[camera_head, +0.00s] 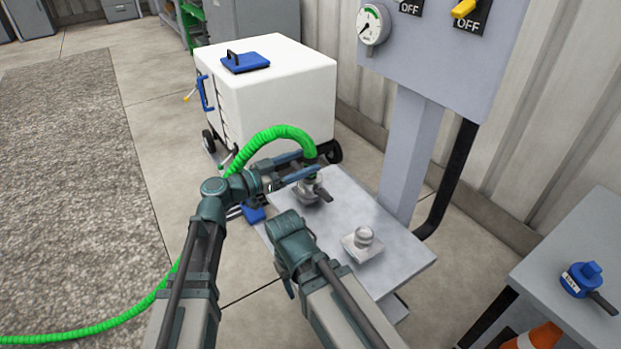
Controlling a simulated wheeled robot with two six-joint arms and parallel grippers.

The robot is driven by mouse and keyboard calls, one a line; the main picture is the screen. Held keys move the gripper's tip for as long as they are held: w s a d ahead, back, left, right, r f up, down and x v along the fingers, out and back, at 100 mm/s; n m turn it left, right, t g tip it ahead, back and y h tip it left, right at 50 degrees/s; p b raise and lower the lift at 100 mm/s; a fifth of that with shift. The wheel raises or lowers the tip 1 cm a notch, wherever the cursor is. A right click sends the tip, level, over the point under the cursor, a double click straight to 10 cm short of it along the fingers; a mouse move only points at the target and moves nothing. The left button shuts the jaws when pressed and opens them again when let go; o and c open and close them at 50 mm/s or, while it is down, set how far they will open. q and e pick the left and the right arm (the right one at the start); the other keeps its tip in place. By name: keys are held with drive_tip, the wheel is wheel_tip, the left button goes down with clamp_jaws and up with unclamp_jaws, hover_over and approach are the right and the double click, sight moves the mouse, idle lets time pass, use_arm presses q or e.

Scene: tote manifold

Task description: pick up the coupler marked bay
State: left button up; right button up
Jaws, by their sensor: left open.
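A grey coupler (308,192) with a dark lever sits on the grey stand, joined to the end of a green hose (278,133). A blue coupler (581,279) with a dark lever and a small pale label lies on the side table at the right. I cannot read the label or tell which coupler is marked bay. My left gripper (310,164) is open at the hose end, just above the grey coupler; I cannot tell whether it touches. My right arm is folded at the lower middle, and its gripper does not show.
A grey stand (405,250) carries a metal fitting (362,240) on a square base. Behind are a white wheeled tote (285,90) and a panel with a gauge (373,25). The side table (540,270) has an orange cone (540,337) below it.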

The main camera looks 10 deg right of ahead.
sight(316, 155)
use_arm(q)
drive_tip(key=shift+w+d, duration=0.15)
drive_tip(key=shift+d, duration=0.35)
drive_tip(key=x, duration=0.5)
drive_tip(key=shift+w, duration=0.4)
clamp_jaws()
drive_tip(key=shift+a, duration=0.1)
idle(0.8)
